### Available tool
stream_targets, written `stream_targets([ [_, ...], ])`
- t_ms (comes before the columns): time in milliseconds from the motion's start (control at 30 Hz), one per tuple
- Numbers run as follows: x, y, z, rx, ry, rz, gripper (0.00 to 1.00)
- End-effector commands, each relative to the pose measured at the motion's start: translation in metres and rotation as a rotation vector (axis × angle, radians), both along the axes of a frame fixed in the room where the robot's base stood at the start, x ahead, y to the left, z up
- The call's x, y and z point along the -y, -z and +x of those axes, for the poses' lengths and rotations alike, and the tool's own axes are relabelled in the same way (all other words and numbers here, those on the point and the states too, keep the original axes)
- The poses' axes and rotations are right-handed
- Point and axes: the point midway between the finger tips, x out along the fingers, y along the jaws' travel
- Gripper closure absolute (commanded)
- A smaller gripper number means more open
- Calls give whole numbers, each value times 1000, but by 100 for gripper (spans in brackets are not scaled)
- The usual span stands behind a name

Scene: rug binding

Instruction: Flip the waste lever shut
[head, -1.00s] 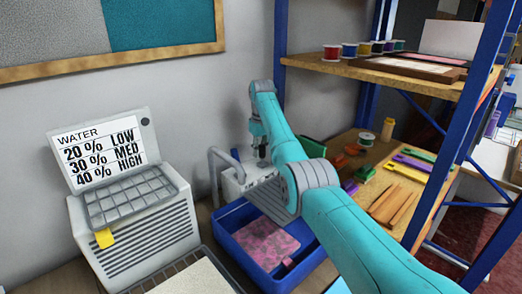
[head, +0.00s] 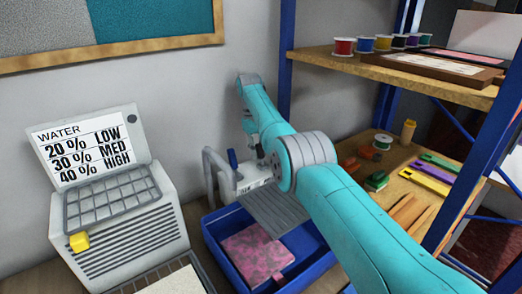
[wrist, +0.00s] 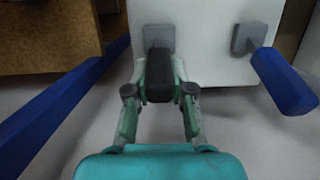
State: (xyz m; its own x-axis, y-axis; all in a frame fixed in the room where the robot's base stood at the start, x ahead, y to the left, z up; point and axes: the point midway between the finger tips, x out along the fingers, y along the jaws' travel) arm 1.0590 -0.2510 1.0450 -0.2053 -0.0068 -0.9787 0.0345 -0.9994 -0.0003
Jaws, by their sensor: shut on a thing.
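A white box (head: 250,176) with a grey bent spout stands at the wall behind the blue tray. It also shows in the wrist view (wrist: 208,62), with two grey mounts. A blue lever (wrist: 284,80) sticks out from the right mount and also shows in the head view (head: 232,158). A black lever (wrist: 160,76) projects from the left mount. My gripper (wrist: 160,88) is shut on the black lever, one finger on each side. The head view mostly hides this grip behind my arm. No label shows which lever is waste.
A blue tray (head: 222,243) holding a pink patterned piece (head: 256,252) sits below my arm. A grey machine with a water sign (head: 85,150) stands left. A blue-post shelf (head: 287,70) with spools and tools stands close on the right.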

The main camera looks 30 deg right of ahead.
Motion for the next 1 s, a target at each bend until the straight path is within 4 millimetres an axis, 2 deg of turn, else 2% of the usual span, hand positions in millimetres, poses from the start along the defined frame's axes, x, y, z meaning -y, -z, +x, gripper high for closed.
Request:
stream_targets([
  [367, -1, 1, 0, -2, 0, 1, 100],
  [400, -1, 1, 0, -2, 0, 1, 68],
  [467, -1, 1, 0, -2, 0, 0, 53],
  [833, 1, 0, 0, 3, 1, 0, 52],
  [1000, 13, 1, -1, 27, 3, 0, 52],
])
